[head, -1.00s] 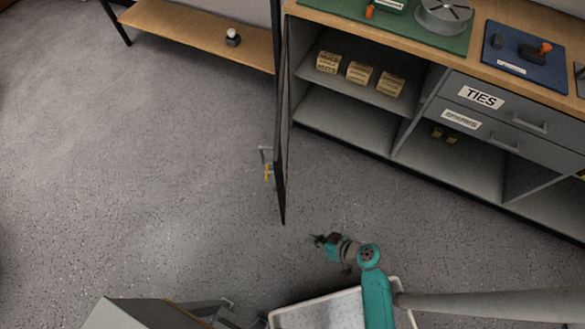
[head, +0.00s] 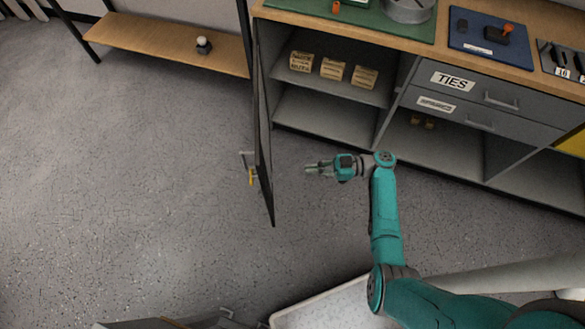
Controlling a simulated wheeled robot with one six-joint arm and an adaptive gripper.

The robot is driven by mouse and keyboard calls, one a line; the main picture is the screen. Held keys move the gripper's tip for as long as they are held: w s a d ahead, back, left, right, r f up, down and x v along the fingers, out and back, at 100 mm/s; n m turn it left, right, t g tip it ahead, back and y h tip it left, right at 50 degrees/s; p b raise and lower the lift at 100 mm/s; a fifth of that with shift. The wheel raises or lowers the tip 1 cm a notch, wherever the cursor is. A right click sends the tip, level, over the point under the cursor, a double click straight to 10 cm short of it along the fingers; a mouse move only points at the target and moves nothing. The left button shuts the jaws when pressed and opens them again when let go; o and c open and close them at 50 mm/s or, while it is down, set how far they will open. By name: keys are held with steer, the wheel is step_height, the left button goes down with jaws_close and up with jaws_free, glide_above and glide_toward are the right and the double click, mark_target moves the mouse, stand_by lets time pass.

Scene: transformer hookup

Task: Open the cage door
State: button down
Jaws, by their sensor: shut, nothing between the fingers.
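The cage door (head: 263,140) is a dark, thin panel seen nearly edge-on in the head view. It stands swung out from the left end of the grey cabinet, over the floor. My gripper (head: 309,168) is to the right of the door, on the side facing the cabinet opening. It points left at the door with a gap between them. Its fingers are together and hold nothing.
The cabinet (head: 338,107) is open at the left, with several small boxes (head: 333,68) on its shelf. Drawers (head: 489,98) are at its right. A low wooden shelf (head: 160,42) stands behind the door at left. The floor left of the door is clear.

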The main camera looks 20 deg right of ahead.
steer(key=x, duration=1.3)
steer(key=shift+a, duration=0.1)
steer(key=w+a+m+t+h, duration=0.1)
steer(key=w+a, duration=0.5)
steer(key=a, duration=0.6)
steer(key=w+a+m+t+h, duration=0.1)
steer(key=w+a+m+t, duration=0.2)
steer(key=a, duration=0.9)
steer(key=w+t, duration=0.1)
steer(key=w, duration=0.2)
steer(key=shift+t+h, duration=0.3)
steer(key=shift+h, duration=0.1)
steer(key=shift+w+a, duration=0.1)
steer(key=shift+a, duration=0.05)
steer(key=s+a+v, duration=0.1)
steer(key=s+v, duration=0.1)
steer(key=v, duration=1.1)
steer(key=shift+s, duration=0.3)
